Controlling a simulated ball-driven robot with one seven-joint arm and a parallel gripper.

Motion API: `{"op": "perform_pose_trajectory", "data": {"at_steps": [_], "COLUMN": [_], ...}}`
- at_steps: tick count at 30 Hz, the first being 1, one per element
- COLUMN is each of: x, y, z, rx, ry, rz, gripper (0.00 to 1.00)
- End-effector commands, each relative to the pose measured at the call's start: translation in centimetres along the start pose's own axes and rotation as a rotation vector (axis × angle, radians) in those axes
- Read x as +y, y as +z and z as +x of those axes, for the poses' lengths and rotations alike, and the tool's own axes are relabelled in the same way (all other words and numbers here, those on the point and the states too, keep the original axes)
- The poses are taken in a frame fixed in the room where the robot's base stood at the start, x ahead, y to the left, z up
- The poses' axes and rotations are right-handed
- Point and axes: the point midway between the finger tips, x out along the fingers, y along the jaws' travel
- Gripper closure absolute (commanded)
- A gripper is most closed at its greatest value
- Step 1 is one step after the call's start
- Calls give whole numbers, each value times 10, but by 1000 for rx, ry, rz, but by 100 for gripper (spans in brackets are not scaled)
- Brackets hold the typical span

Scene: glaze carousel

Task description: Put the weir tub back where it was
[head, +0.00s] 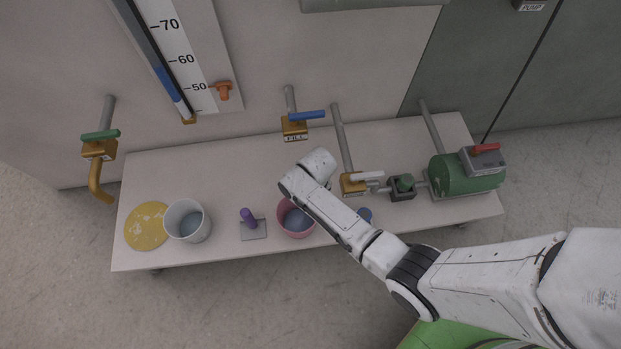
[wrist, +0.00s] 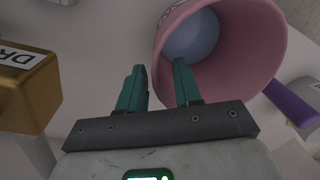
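Two tubs are in the head view, and I read no name on either. The pink tub (head: 297,231) has a blue-grey inside and seems to stand upright near the bench's front edge. The white tub (head: 187,221), also blue-grey inside, stands at the left beside a yellow disc (head: 136,237). In the wrist view, my gripper (wrist: 160,76) is open at the pink tub (wrist: 258,55). One teal finger overlaps its mouth, the other is outside its rim. I cannot tell whether they touch it. My arm hides the fingers in the head view.
Taps hang at the left (head: 98,150) and middle (head: 295,126). An ochre block (wrist: 25,100) is close left of my fingers.

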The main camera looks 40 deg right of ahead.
Motion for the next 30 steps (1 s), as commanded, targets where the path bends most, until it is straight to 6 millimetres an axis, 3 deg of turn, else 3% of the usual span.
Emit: {"op": "perform_pose_trajectory", "data": {"at_steps": [1,6,12,18,25,30], "x": [0,0,0,0,0,3], "y": [0,-1,0,0,1,25], "z": [-15,-52,-86,-103,-106,-122], "rx": [2,3,3,0,1,13], "ry": [0,0,0,0,1,14], "rz": [1,0,0,0,-1,-13], "gripper": [66,66,66,66,66,66]}}
